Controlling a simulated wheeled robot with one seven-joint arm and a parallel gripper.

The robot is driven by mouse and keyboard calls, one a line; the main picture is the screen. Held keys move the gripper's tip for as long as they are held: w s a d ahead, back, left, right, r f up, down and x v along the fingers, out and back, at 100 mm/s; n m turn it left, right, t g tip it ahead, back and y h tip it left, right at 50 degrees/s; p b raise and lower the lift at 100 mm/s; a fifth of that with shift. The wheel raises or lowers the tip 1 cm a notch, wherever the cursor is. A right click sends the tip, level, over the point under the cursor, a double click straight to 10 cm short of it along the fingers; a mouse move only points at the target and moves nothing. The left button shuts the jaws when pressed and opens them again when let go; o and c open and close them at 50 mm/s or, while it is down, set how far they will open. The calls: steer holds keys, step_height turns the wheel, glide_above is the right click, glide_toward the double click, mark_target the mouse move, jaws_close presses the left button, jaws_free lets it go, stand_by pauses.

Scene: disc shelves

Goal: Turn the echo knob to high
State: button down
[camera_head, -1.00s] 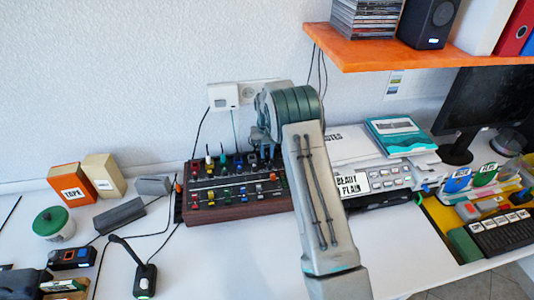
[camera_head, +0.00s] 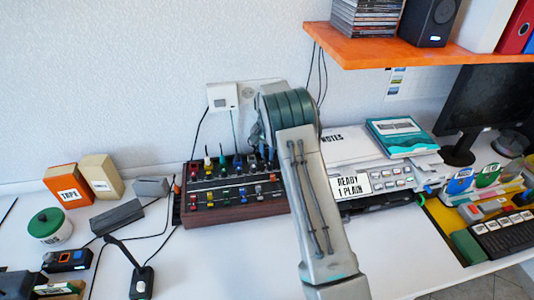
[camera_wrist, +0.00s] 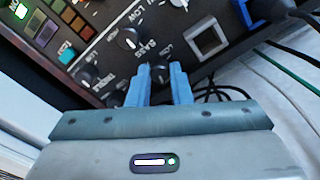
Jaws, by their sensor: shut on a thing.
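The mixer (camera_head: 238,211), a dark panel in a brown wooden case with coloured knobs and buttons, stands on the white desk. In the wrist view its panel (camera_wrist: 100,20) has dark knobs with printed labels, among them BASS and TREBLE. I cannot read an echo label. My gripper (camera_wrist: 163,72) has its two blue fingers shut on a small dark knob (camera_wrist: 162,74) at the panel's near edge. The fingers partly hide this knob and its label. Another knob (camera_wrist: 129,38) with a white pointer sits just beyond. In the head view my arm hides the gripper.
A desk microphone (camera_head: 143,280), cables and small boxes lie to the left. The front of the desk is largely clear.

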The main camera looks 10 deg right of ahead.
steer(key=shift+r, duration=0.1)
steer(key=c, duration=1.3)
jaws_free()
steer(key=shift+a, duration=0.1)
